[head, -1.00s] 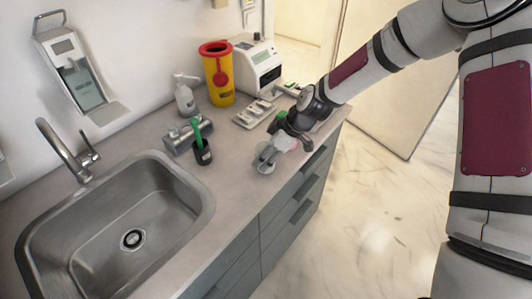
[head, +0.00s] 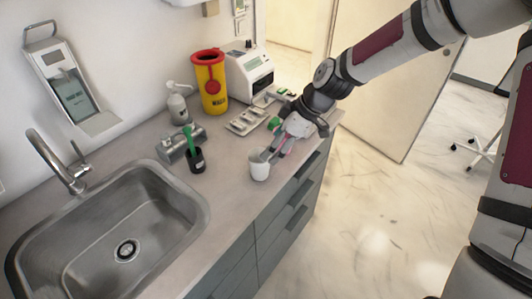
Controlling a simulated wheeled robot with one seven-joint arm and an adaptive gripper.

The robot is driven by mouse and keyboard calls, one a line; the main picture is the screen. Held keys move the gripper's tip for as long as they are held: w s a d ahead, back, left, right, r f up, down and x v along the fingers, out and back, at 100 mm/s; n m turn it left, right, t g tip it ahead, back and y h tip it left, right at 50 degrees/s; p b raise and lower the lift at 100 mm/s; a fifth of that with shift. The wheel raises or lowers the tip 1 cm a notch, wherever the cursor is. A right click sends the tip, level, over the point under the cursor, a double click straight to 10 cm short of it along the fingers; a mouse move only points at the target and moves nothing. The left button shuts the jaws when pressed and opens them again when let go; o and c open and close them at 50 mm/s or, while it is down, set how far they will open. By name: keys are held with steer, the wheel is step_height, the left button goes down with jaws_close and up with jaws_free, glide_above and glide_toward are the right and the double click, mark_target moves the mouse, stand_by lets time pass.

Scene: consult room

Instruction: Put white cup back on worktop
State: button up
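The white cup (head: 259,168) is upright above or on the grey worktop (head: 225,200), near its front edge, to the right of the sink. I cannot tell whether its base touches the surface. My gripper (head: 270,154) reaches down to the cup from the upper right. Its fingertips are at the cup's right rim, and one seems to overlap the opening. The view is too small to show whether the fingers grip the wall.
A black cup with a green item (head: 196,160) stands left of the white cup. Behind are a grey tray (head: 245,121), a yellow sharps bin (head: 211,90), a pump bottle (head: 177,105) and a white device (head: 248,75). The sink (head: 110,240) is at left. Worktop between sink and cup is clear.

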steer(key=shift+v, duration=1.5)
steer(key=shift+s+d, duration=0.1)
steer(key=s+d+r+m+t+h, duration=0.1)
steer(key=s+d+r+m, duration=0.3)
steer(key=s, duration=0.4)
steer(key=s+d+r+m+t+h, duration=0.1)
steer(key=s+d+r+m+h, duration=0.2)
steer(key=s+r, duration=0.6)
steer(key=s+d+r+m+t+h, duration=0.1)
steer(key=s+d+r+m+t, duration=0.1)
steer(key=s+d+r+m, duration=0.5)
steer(key=s, duration=0.2)
steer(key=shift+s+r+m+h, duration=0.2)
steer(key=shift+s+m+h, duration=0.05)
steer(key=shift+m+h, duration=0.15)
